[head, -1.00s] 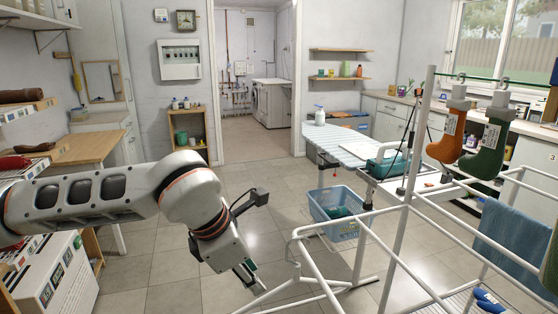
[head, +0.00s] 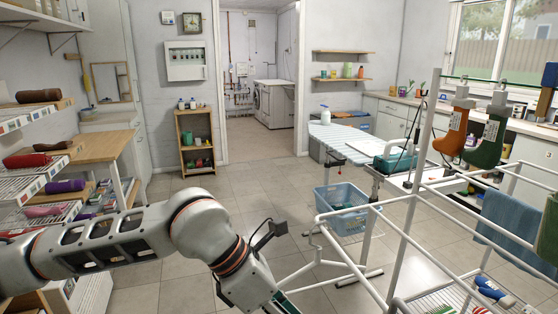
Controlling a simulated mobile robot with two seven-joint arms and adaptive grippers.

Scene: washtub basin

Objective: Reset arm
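My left arm (head: 120,242) comes in from the lower left and reaches across the lower middle of the head view. Its wrist bends down to the bottom edge. My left gripper (head: 284,303) is mostly cut off by that edge, so I cannot tell whether it is open or shut or whether it holds anything. My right gripper is not in view.
A white drying rack (head: 398,230) with hanging socks stands at the right. Shelves with rolled items (head: 38,96) line the left. The tiled floor (head: 245,183) in the middle is clear.

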